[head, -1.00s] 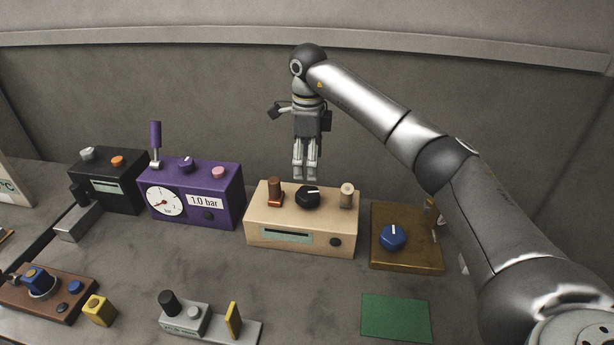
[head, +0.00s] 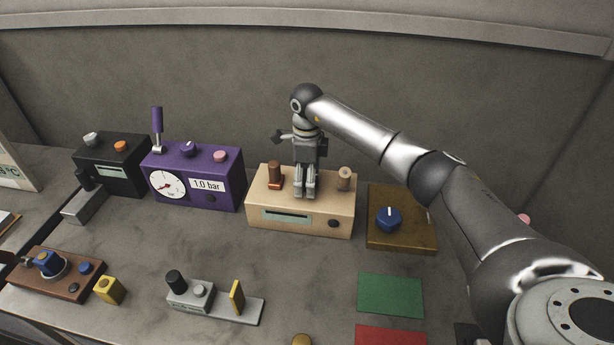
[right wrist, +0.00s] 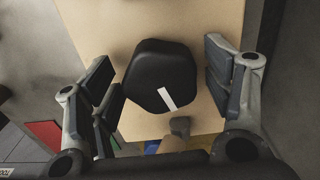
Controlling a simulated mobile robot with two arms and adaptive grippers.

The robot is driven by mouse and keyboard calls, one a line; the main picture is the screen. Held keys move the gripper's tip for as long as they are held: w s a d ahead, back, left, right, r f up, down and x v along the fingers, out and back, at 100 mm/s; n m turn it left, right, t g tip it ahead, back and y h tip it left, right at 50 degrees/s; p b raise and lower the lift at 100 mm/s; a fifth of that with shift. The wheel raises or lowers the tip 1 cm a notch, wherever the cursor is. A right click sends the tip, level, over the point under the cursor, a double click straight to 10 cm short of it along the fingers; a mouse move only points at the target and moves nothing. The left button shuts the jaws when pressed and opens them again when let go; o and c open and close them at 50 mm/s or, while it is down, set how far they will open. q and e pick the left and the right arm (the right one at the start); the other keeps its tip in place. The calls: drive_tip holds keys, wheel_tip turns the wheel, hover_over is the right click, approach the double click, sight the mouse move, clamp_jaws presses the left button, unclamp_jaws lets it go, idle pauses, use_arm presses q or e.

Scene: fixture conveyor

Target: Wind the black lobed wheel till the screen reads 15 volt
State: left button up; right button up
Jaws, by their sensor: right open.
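The black lobed wheel (right wrist: 160,72) sits on top of the beige box (head: 347,219) and carries a white pointer line. In the right wrist view it lies between the open fingers of my right gripper (right wrist: 162,85), with a gap on both sides. In the head view my right gripper (head: 305,190) points down over the box top and hides the wheel. The screen (head: 286,217) on the box front is a pale green strip; its reading is too small to make out. My left gripper is not in view.
A copper-brown post (head: 274,174) and a tan post (head: 344,178) stand on the box either side of my gripper. A purple gauge box (head: 225,171) is at left, a brass box with a blue knob (head: 388,219) at right.

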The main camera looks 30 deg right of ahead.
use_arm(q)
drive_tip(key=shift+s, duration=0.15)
use_arm(e)
drive_tip(key=shift+c, duration=0.6)
drive_tip(key=c, duration=0.9)
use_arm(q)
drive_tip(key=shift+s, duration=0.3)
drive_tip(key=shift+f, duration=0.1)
use_arm(e)
drive_tip(key=shift+m, duration=0.3)
